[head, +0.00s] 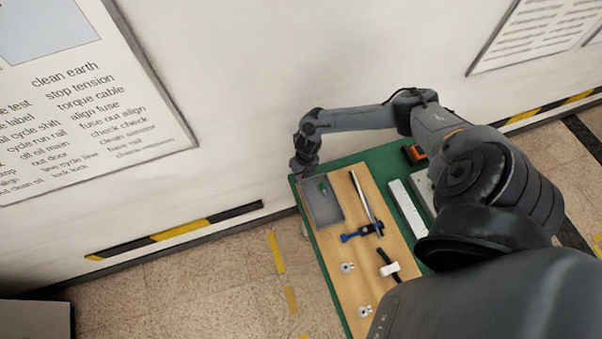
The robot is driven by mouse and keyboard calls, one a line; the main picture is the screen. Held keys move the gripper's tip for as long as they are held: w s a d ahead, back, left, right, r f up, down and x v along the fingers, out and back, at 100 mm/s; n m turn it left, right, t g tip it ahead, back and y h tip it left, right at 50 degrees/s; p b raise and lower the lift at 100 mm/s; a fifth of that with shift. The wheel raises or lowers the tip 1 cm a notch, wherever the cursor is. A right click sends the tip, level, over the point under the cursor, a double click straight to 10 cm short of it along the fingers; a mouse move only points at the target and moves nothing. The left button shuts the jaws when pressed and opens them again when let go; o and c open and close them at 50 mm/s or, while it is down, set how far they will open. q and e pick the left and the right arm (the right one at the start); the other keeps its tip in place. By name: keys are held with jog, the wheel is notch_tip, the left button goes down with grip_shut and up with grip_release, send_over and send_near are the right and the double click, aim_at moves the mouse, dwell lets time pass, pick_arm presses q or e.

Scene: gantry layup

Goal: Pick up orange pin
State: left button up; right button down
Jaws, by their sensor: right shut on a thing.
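My right gripper (302,172) is at the far left corner of the green table (345,162), just beyond the grey tray (322,208). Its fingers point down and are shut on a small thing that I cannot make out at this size. I cannot pick out the orange pin clearly anywhere; the fingers and wrist may hide it. A small green piece (323,187) lies in the tray, beside the gripper. My left gripper is not in view.
A wooden board holds a silver rod (361,194), a blue clamp-like tool (361,232), a black-and-white mallet (388,268) and round metal parts (347,267). White bars (406,207) and an orange-black item (414,154) lie to the right. The wall stands close behind.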

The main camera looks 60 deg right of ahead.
jog(key=shift+r, duration=0.1)
jog(key=shift+r, duration=0.4)
notch_tip(320, 180, up, 3)
jog(key=shift+r, duration=0.1)
jog(key=s+a+r, duration=0.3)
jog(key=s+r, duration=0.3)
jog(key=s, duration=0.5)
jog(key=shift+a+r, duration=0.25)
jog(key=shift+r, duration=0.15)
jog(key=shift+s, duration=0.15)
